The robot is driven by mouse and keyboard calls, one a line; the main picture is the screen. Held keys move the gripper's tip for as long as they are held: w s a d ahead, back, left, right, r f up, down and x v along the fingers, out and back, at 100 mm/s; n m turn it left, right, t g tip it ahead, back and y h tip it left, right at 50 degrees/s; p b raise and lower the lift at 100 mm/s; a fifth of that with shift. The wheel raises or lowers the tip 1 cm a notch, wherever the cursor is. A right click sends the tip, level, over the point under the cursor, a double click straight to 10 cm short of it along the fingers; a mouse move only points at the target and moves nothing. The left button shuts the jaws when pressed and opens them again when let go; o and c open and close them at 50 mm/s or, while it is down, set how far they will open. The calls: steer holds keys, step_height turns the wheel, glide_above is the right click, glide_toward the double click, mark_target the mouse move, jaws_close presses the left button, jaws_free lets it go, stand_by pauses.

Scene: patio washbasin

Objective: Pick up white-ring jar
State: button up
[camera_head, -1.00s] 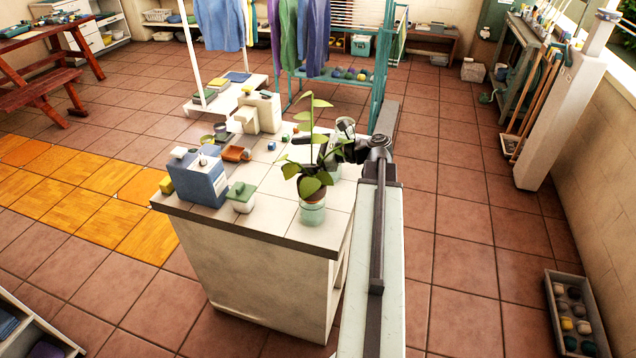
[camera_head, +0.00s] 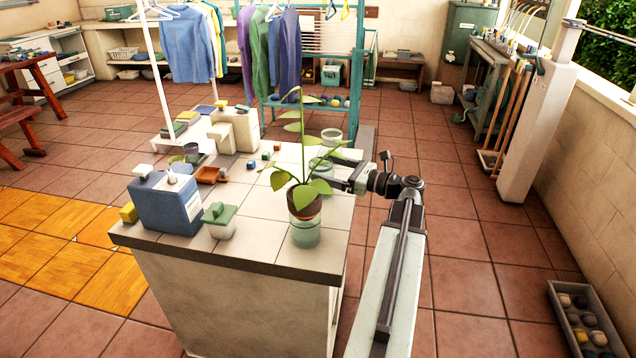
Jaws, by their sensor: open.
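A pale glass jar with a light rim (camera_head: 331,138) stands on the tiled counter behind the plant and appears to be the white-ring jar. Pale greenish glass also shows just below it, partly covered by leaves; I cannot tell whether it is the same jar. My gripper (camera_head: 338,184) is open, low over the counter's right side, pointing left. It is nearer to me than the light rim, just right of the plant. Leaves hide part of its fingertips, and I see nothing held between them.
The potted plant (camera_head: 304,204) with greenish glass at its base stands close left of my gripper. A blue box (camera_head: 166,203), a green-lidded jar (camera_head: 219,220) and small blocks occupy the counter's (camera_head: 262,250) left part. Clothes (camera_head: 270,50) hang behind.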

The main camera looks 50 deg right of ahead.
mark_target(311, 162)
steer(key=x, duration=0.5)
steer(key=shift+w+r+p, duration=0.1)
steer(key=shift+r+p, duration=0.2)
steer(key=shift+r, duration=0.05)
jaws_close()
